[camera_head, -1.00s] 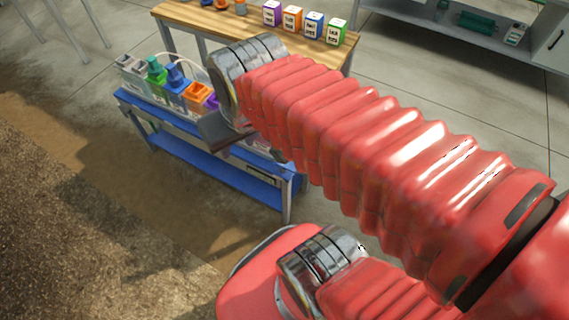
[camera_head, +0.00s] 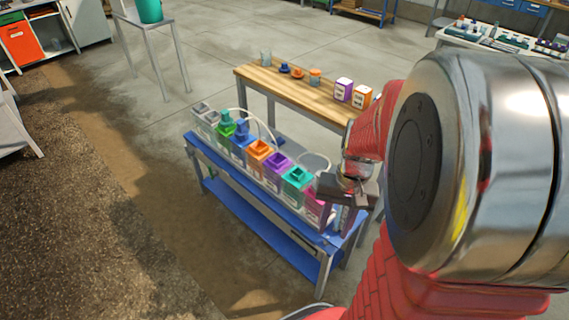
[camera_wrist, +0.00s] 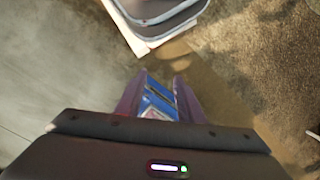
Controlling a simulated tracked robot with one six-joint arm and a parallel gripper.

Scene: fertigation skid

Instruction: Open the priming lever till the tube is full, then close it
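The blue skid bench (camera_head: 262,245) carries a row of clear bins with coloured tops. A pale thin tube (camera_head: 268,124) arches over the row; I cannot tell whether it holds liquid. I cannot make out the priming lever in either view. My gripper (camera_head: 347,222) hangs at the right end of the row, close to the magenta bin (camera_head: 314,207), and partly hides that end. In the wrist view, my gripper's two fingers (camera_wrist: 159,98) stand apart with nothing visibly held. The blue of the bench (camera_wrist: 160,103) shows in the gap between them.
A wooden table (camera_head: 290,86) with cups and labelled cartons, including a purple one (camera_head: 343,90), stands behind the bench. A small table with a teal pot (camera_head: 149,11) stands at the back left.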

